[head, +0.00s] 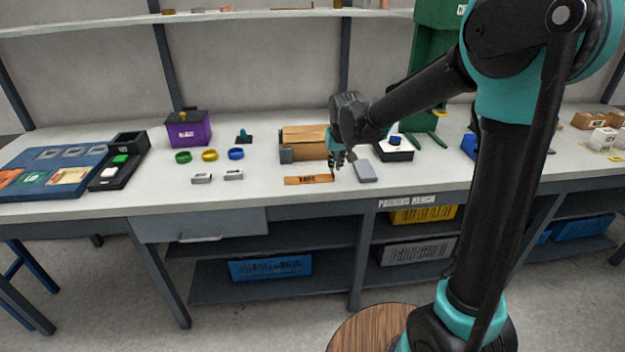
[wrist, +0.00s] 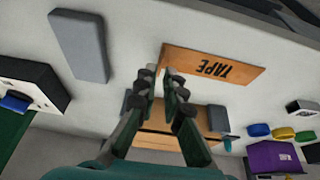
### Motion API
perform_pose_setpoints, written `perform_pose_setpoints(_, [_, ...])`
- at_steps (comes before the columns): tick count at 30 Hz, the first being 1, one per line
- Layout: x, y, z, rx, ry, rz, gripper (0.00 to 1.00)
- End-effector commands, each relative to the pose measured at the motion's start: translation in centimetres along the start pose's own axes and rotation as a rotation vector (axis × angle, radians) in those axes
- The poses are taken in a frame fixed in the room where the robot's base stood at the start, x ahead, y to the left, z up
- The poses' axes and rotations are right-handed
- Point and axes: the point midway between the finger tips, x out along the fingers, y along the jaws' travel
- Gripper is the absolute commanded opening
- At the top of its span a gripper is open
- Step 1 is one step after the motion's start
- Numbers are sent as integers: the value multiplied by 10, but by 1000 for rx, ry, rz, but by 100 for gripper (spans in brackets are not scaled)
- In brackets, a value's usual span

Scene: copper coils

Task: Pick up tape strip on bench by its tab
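The tape strip (head: 306,180) is a flat orange-brown piece marked TAPE, lying near the front edge of the bench. In the wrist view the strip (wrist: 212,64) lies just beyond my fingertips. Its end nearest my gripper narrows a little; I cannot make out a separate tab clearly. My gripper (head: 338,163) points down above the strip's right end in the head view. In the wrist view the two fingers of my gripper (wrist: 160,80) are apart with a narrow gap and nothing between them. I see no contact with the strip.
A grey block (head: 366,171) lies right of the strip. A cardboard box (head: 304,136) stands behind it. Two small metal pieces (head: 233,175), coloured rings (head: 209,155) and a purple box (head: 188,131) are to the left. A black tray (head: 397,153) is at right.

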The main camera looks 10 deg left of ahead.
Motion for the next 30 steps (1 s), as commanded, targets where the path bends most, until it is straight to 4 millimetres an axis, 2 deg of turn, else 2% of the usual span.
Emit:
perform_pose_setpoints(6, [30, -1, -2, 0, 0, 0, 9])
perform_pose_setpoints(10, [40, -1, -1, 0, 0, 0, 9])
perform_pose_setpoints(18, [43, -1, -1, 0, 0, 0, 9])
perform_pose_setpoints(21, [43, -1, -1, 0, 0, 0, 0])
perform_pose_setpoints(30, [42, -1, -1, 0, 0, 0, 0])
